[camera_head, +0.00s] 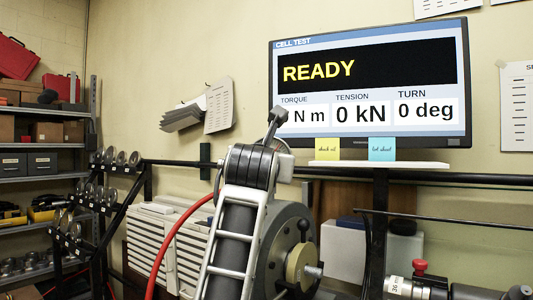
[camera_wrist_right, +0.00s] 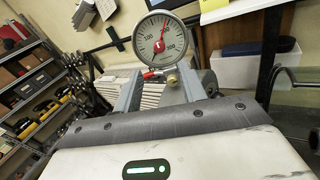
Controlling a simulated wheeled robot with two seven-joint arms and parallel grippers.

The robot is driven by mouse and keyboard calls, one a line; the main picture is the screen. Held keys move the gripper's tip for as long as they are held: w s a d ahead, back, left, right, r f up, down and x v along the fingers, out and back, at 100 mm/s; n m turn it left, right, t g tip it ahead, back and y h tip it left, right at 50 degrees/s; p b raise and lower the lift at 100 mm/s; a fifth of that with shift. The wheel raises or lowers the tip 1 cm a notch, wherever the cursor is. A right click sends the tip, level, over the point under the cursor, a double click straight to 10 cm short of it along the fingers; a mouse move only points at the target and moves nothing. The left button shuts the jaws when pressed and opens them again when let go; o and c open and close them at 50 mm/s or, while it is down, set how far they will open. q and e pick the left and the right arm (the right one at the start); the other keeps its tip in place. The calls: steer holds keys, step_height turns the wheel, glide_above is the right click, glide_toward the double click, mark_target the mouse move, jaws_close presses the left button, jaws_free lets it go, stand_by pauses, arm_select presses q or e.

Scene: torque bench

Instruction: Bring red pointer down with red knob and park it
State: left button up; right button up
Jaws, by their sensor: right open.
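The round dial gauge (camera_wrist_right: 140,53) has a white face and shows in the right wrist view, beyond my right fingertips. Its red pointer (camera_wrist_right: 164,29) points up and slightly right, between the 100 and 200 marks. The red knob (camera_wrist_right: 158,46) sits at the dial's centre. A second pointer cannot be made out. My right gripper (camera_wrist_right: 162,82) is open and empty, with its fingers below the gauge and apart from the knob. My left gripper is not in view.
The head view has a monitor (camera_head: 368,75) reading READY, a red hose (camera_head: 172,245), a rack of metal discs (camera_head: 85,215), and a small red-capped part (camera_head: 420,267) at lower right.

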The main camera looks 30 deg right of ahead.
arm_select(q)
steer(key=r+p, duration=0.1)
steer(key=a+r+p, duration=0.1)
steer(key=p, duration=0.1)
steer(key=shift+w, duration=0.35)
arm_select(e)
steer(key=x, duration=0.9)
steer(key=shift+w, duration=0.1)
steer(key=c, duration=0.8)
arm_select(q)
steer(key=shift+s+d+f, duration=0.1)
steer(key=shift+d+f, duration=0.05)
arm_select(e)
jaws_close()
